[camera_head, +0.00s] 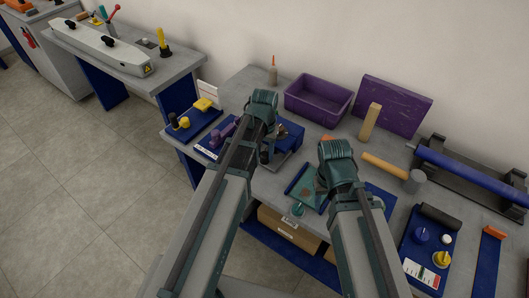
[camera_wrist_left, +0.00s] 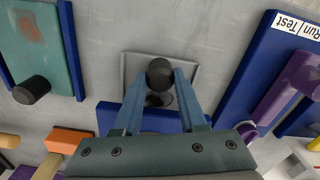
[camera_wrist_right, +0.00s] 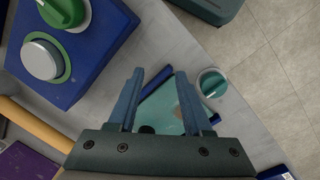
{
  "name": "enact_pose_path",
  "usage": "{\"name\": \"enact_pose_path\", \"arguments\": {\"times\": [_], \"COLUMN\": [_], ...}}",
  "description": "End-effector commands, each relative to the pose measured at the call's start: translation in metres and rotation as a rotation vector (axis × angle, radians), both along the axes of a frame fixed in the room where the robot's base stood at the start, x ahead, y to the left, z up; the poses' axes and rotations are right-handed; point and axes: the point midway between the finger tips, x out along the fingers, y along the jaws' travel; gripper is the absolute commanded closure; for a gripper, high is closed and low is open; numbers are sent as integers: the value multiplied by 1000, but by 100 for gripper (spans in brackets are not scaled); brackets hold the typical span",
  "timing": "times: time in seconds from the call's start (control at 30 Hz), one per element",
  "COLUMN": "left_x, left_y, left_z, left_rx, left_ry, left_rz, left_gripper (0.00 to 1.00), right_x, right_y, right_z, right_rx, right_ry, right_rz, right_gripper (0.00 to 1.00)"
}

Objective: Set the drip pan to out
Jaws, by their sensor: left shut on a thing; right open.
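A teal sliding plate (camera_head: 308,188) with a rusty stain lies between blue rails near the table's front edge; it looks like the drip pan. It also shows in the left wrist view (camera_wrist_left: 38,42), with a black knob (camera_wrist_left: 32,90) at one end, and in the right wrist view (camera_wrist_right: 163,112). My left gripper (camera_wrist_left: 160,78) is shut on a different black knob (camera_wrist_left: 159,70), which stands over a square grey plate (camera_wrist_left: 190,85) left of the teal plate. My right gripper (camera_wrist_right: 172,78) is open and empty above the teal plate, partly hiding it in the head view.
A labelled blue panel with a purple handle (camera_wrist_left: 285,90) lies beside my left gripper. A teal knob (camera_wrist_right: 212,83) sits at the table edge. A blue box with green and white buttons (camera_wrist_right: 70,45), a mallet (camera_head: 388,168) and a purple bin (camera_head: 318,98) stand around.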

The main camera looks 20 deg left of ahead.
Motion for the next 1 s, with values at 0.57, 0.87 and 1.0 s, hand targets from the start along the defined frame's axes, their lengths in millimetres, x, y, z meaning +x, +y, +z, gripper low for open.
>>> {"name": "enact_pose_path", "arguments": {"times": [0.57,0.87,1.0], "left_x": [0,-4,-23], "left_y": [0,1,8], "left_z": [0,0,0], "left_rx": [0,0,0], "left_ry": [0,0,0], "left_rz": [0,0,2], "left_gripper": [100,100,100], "right_x": [0,0,0], "right_y": [0,0,0], "right_z": [0,0,0], "right_rx": [0,0,0], "right_ry": [0,0,0], "right_rz": [0,0,0], "right_gripper": [50,50,50]}}
